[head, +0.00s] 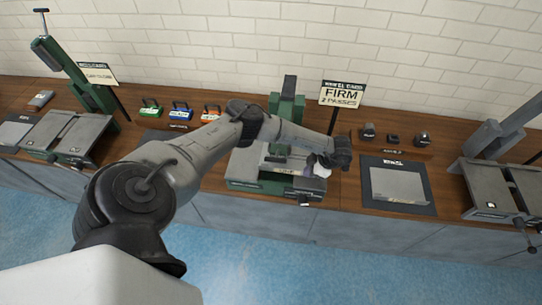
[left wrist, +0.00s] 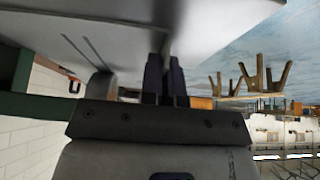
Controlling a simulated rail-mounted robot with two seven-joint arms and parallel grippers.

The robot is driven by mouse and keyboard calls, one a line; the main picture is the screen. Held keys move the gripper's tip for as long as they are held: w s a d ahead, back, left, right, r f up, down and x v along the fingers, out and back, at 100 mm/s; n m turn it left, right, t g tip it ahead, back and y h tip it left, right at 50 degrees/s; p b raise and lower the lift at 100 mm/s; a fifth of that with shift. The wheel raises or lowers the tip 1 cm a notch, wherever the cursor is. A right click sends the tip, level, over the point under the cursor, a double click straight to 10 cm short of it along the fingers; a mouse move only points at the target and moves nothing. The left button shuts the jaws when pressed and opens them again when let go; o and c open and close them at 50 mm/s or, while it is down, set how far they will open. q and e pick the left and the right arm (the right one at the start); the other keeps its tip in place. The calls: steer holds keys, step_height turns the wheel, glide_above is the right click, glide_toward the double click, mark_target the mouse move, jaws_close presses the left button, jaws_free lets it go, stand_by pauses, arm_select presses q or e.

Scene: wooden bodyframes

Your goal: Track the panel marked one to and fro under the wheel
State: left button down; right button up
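The green wheel machine (head: 287,110) stands at the middle of the bench with a grey sheet panel (head: 244,164) on its bed. Its number cannot be read. My left arm reaches across from the left, and my left gripper (head: 322,165) is at the right front of this machine. In the left wrist view the two dark fingers (left wrist: 164,80) are close together on the edge of a thin grey sheet (left wrist: 225,18). The wheel contact is hidden behind my arm. My right gripper is not seen.
A sign (head: 341,94) reads "FIRM 2 PASSES". Another grey sheet (head: 398,185) lies on a dark mat to the right. Small dark blocks (head: 393,139) stand behind it, and coloured tagged items (head: 180,113) stand left. Other machines stand at both ends (head: 65,135) (head: 490,185).

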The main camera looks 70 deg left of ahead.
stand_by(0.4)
arm_select(q)
steer(key=shift+s+a+r, duration=0.1)
steer(key=shift+s+a, duration=0.05)
steer(key=shift+s, duration=0.1)
steer(key=shift+s+a+p, duration=0.35)
steer(key=shift+s+p, duration=0.2)
steer(key=shift+s, duration=0.2)
steer(key=shift+s+a+p, duration=0.35)
steer(key=shift+s+p, duration=0.2)
steer(key=shift+s, duration=0.15)
steer(key=shift+s+a+p, duration=0.35)
steer(key=shift+s, duration=0.35)
steer(key=shift+s+a+p, duration=0.35)
steer(key=shift+s, duration=0.3)
